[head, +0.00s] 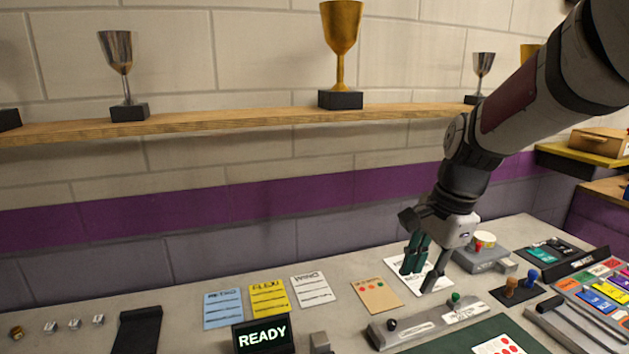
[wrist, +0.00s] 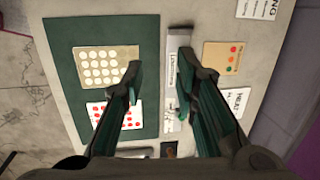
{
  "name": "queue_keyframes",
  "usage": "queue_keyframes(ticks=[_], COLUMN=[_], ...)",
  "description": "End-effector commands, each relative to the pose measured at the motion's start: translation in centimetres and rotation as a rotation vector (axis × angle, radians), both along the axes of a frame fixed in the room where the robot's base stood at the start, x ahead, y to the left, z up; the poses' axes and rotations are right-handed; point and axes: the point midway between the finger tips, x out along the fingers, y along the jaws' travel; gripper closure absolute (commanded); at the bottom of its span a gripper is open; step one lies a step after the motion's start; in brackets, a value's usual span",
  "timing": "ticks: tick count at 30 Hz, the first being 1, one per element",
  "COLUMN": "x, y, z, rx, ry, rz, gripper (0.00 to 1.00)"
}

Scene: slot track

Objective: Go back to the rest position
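My gripper (head: 424,270) hangs from the arm over the counter (head: 350,322) in the head view, right of the middle. In the wrist view its two dark green fingers (wrist: 160,72) are spread apart with nothing between them. Below the gap lies a grey bar with white labels (wrist: 176,75). In the head view this bar (head: 430,322) has a black knob and a green knob on top. The gripper is above the counter, and I cannot tell the exact height.
A lit READY sign (head: 263,337) stands at the front. Several paper cards, including a yellow one (head: 270,299), lie on the counter. A green mat (wrist: 75,40) holds dotted cards. A wooden shelf (head: 220,122) with trophies runs along the wall. A grey device (head: 483,257) stands right of my gripper.

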Motion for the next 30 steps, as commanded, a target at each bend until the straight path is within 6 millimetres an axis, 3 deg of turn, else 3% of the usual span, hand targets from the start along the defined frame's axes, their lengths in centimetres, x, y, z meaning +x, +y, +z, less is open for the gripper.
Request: queue_keyframes(ticks=[3,9,18,24,30], x=[-3.7,-9.8,-18.1,-20.9,-21.4], y=[0.0,0.1,-0.2,-0.5,-0.6], z=[2.4,4.8,5.5,4.9,4.7], rx=[-0.013,-0.093,-0.321,-0.435,-0.459], ry=[-0.076,-0.196,-0.322,-0.339,-0.338], rz=[0.187,0.517,0.976,1.146,1.181], gripper=[0.73,0.73,0.73,0.73,0.73])
